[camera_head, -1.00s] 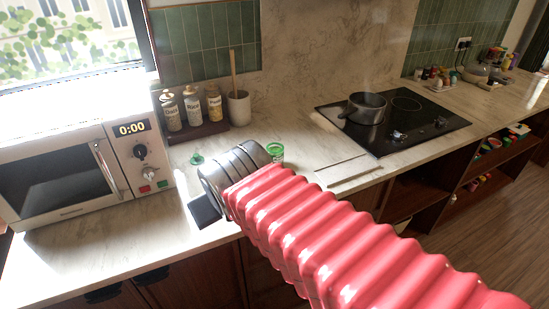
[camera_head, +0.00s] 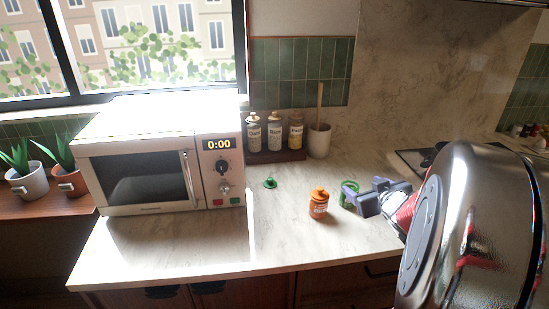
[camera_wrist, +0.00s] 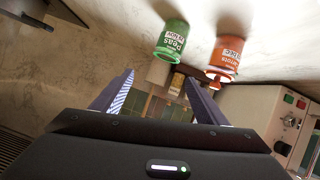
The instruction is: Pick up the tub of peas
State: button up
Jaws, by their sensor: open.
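The tub of peas is a small green tub with a white label reading "Peas". In the head view the green tub (camera_head: 347,202) stands on the counter, partly covered by my gripper (camera_head: 362,193). In the wrist view, which is upside down, the peas tub (camera_wrist: 172,36) shows beyond the fingertips. My gripper (camera_wrist: 159,76) is open with nothing between its fingers. I cannot tell whether a finger touches the tub.
An orange tub (camera_head: 318,205) stands close left of the peas; it also shows in the wrist view (camera_wrist: 229,50). A green lid-like piece (camera_head: 270,183) lies near the microwave (camera_head: 165,160). Bottles (camera_head: 274,135) and a utensil pot (camera_head: 319,141) stand behind. The front left counter is clear.

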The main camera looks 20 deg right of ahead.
jog(key=s+f+y, duration=0.1)
jog(key=s+d+f+y, duration=0.1)
jog(key=f, duration=0.1)
jog(key=s+f+t+y, duration=0.1)
jog(key=shift+s+d+f, duration=0.3)
jog(key=shift+f, duration=0.05)
jog(key=shift+s+a+f, duration=0.1)
jog(key=shift+s+f, duration=0.15)
jog(key=shift+s, duration=0.05)
jog(key=shift+w, duration=0.1)
jog(key=shift+x, duration=4.2)
jog(key=shift+w+a+r, duration=0.1)
jog(key=shift+w+a, duration=0.05)
jog(key=shift+x, duration=2.6)
jog(key=shift+c, duration=0.7)
